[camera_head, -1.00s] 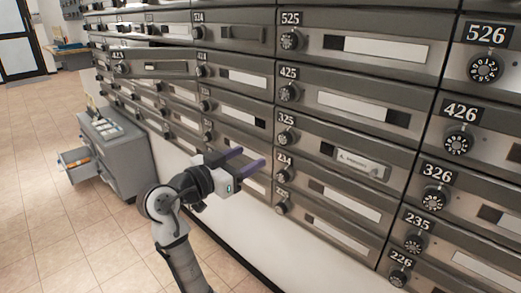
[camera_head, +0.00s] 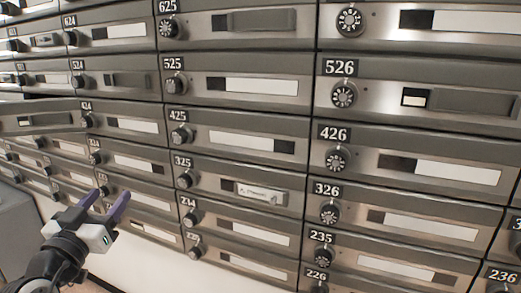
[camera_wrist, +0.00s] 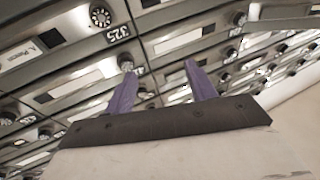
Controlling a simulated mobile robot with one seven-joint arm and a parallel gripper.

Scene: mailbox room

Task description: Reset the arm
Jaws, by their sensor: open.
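My gripper (camera_head: 104,201) is at the lower left of the head view, in front of the lower mailbox rows. Its two purple fingers are apart and nothing is between them. In the wrist view the purple fingers (camera_wrist: 157,82) point at the mailbox wall, also apart and empty. The label 325 and its dial (camera_wrist: 101,17) show upside down beyond them. I cannot tell the exact gap between the fingers and the wall.
The mailbox wall (camera_head: 240,145) fills most of the head view, with dials and label slots. One mailbox door (camera_head: 40,120) at the left sticks out. A grey cabinet (camera_head: 14,225) stands at the lower left. White wall (camera_head: 165,262) lies below the boxes.

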